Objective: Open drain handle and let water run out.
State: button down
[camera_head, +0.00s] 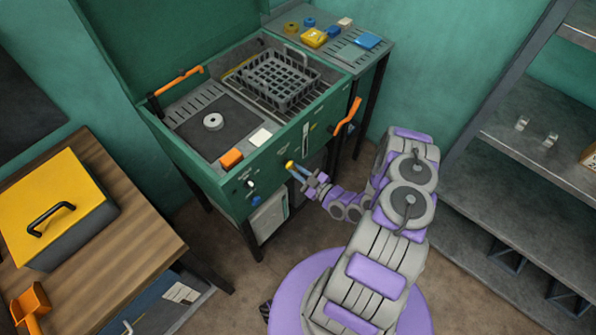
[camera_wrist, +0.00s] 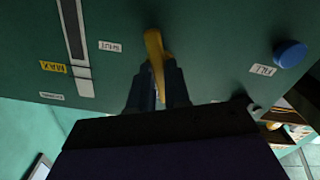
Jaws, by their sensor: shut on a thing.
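The green wash machine (camera_head: 222,182) stands at the back centre with its lid up. A yellow handle (camera_head: 289,164) sticks out from its front panel; it also shows upright in the wrist view (camera_wrist: 154,45). My gripper (camera_head: 297,172) is at the front panel with its jaws shut on the yellow handle. In the wrist view the dark fingers (camera_wrist: 157,82) lie on both sides of it. A small white label (camera_wrist: 110,46) sits beside the handle, too blurred to read surely. I see no running water; the drain outlet cannot be made out.
A blue knob (camera_head: 255,201) is on the panel left of my gripper, and an orange lever (camera_head: 347,117) is to its right. The basin holds a grey basket (camera_head: 278,78). A wooden bench (camera_head: 120,245) stands left, metal shelves (camera_head: 530,160) right.

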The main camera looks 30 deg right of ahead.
jog(key=shift+f+m, duration=0.1)
jog(key=shift+m, duration=2.1)
jog(key=c, duration=1.1)
grip_release()
jog(key=p+v, duration=0.1)
jog(key=v, duration=1.6)
jog(key=shift+s+d, duration=0.15)
